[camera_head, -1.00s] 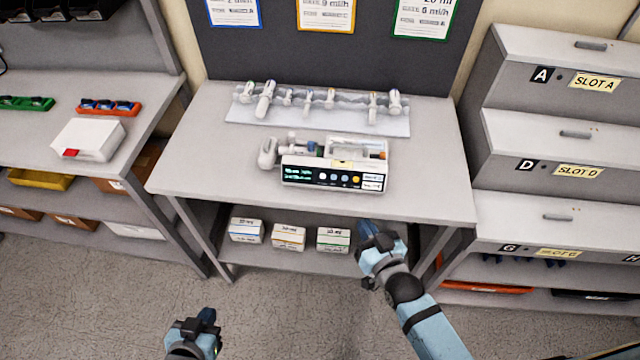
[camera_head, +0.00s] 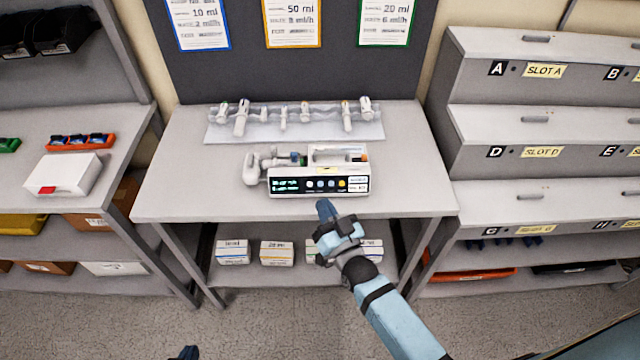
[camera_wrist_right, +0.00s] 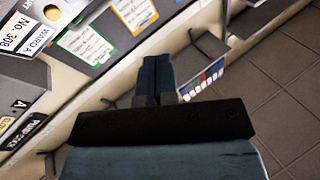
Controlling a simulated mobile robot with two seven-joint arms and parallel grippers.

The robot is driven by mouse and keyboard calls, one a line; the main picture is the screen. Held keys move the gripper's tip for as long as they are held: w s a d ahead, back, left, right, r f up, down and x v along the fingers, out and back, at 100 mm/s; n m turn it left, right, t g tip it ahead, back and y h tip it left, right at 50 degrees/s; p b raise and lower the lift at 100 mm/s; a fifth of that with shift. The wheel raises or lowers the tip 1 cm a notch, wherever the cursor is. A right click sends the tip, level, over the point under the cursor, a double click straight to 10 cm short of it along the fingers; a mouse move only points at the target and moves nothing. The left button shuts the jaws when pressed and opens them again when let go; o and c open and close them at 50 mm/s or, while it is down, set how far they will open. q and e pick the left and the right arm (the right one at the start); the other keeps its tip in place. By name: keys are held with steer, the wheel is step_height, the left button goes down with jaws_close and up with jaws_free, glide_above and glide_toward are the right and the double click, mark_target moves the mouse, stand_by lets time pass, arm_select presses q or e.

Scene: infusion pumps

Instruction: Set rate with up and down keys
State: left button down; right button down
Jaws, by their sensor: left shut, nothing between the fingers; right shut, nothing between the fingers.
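The infusion pump (camera_head: 316,183) is a white box on the grey table, with a dark front panel. The panel holds a green-lit display (camera_head: 286,185), a row of small round keys (camera_head: 326,184) and white labels at its right end. The display digits are too small to read. A syringe (camera_head: 290,160) lies along its top. My right gripper (camera_head: 325,206) is shut and empty, just in front of and below the panel, apart from the keys. Its blue fingers (camera_wrist_right: 157,75) show closed in the right wrist view. My left gripper (camera_head: 188,352) is shut, mostly cut off at the bottom edge.
A clear rack (camera_head: 294,131) with several syringes stands behind the pump. Three cards, including an orange-edged one (camera_head: 295,22), hang on the dark board. Small boxes (camera_head: 277,253) sit on the lower shelf. A stepped slot cabinet (camera_head: 530,125) stands right, a bench (camera_head: 110,185) left.

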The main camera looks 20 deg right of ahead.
mark_target(323, 190)
steer(key=w+f+b, duration=0.1)
steer(key=w, duration=0.1)
steer(key=w+d+f+b, duration=0.1)
steer(key=w+b, duration=0.1)
steer(key=w+f+b, duration=0.1)
steer(key=w, duration=0.1)
steer(key=shift+d+b, duration=0.3)
steer(key=shift+b, duration=0.05)
steer(key=shift+w+d+f+b, duration=0.15)
steer(key=shift+w+f+b, duration=0.05)
steer(key=shift+w, duration=0.25)
steer(key=shift+w+d+f+b, duration=0.1)
steer(key=shift+w+f+b, duration=0.05)
steer(key=shift+w, duration=0.25)
steer(key=shift+w, duration=0.1)
stand_by(1.1)
steer(key=shift+w+d+f, duration=0.1)
steer(key=shift+w+f, duration=0.05)
steer(key=shift+w, duration=0.15)
steer(key=shift+w+d+f+b, duration=0.1)
steer(key=shift+w+f+b, duration=0.05)
steer(key=shift+w+b, duration=0.15)
stand_by(0.7)
steer(key=shift+s, duration=0.1)
steer(key=shift+s+r+p, duration=0.35)
steer(key=shift+s+p, duration=0.05)
steer(key=shift+p, duration=0.1)
steer(key=shift+s+a, duration=0.2)
steer(key=shift+s, duration=0.05)
